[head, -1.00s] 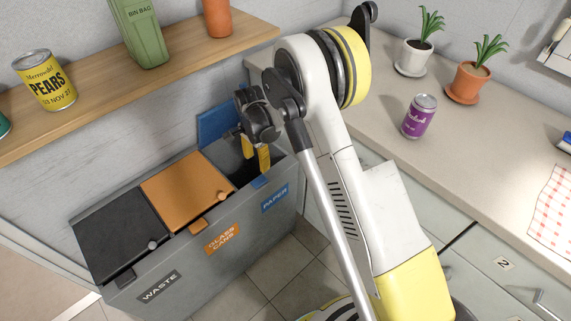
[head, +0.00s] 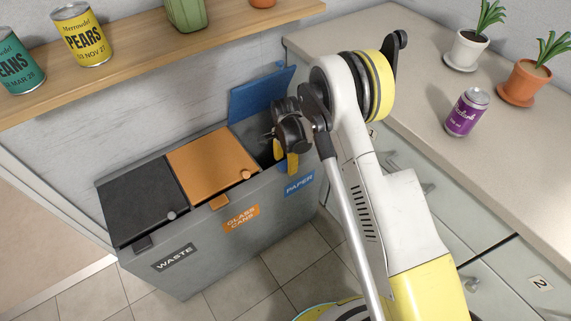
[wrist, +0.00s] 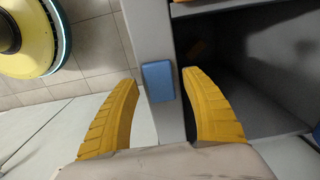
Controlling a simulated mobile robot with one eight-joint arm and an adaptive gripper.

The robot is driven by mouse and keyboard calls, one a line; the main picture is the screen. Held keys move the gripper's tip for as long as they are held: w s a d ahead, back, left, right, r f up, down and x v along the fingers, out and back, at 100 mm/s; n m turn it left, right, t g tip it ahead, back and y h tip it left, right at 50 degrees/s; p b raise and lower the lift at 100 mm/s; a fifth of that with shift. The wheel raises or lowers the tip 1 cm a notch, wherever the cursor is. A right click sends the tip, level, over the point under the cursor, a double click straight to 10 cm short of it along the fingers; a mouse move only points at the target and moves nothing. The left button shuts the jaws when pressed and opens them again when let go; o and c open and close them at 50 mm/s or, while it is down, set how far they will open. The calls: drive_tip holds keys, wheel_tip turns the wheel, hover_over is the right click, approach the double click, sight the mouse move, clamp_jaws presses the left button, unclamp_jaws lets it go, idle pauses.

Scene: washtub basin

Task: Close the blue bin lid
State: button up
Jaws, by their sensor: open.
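The blue lid (head: 262,93) stands raised at the back of the paper compartment, leaning near the wall. The compartment below it is open, and its dark inside (wrist: 255,75) shows in the wrist view. My gripper (head: 285,158) is over the front of this compartment, in front of the lid and apart from it. In the wrist view my gripper (wrist: 160,105) is open, with its two yellow fingers on either side of the bin's front wall and a small blue tab (wrist: 158,82). No object is held. My gripper and wrist hide part of the opening in the head view.
The black waste lid (head: 142,200) and orange glass and cans lid (head: 212,163) are shut. A wooden shelf (head: 150,38) with cans runs above the bin. A counter (head: 420,110) with a purple can (head: 467,112) and potted plants is at right.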

sight(286, 164)
drive_tip(key=shift+c, duration=0.2)
clamp_jaws()
drive_tip(key=shift+o, duration=0.2)
unclamp_jaws()
wheel_tip(286, 164, up, 12)
idle(0.4)
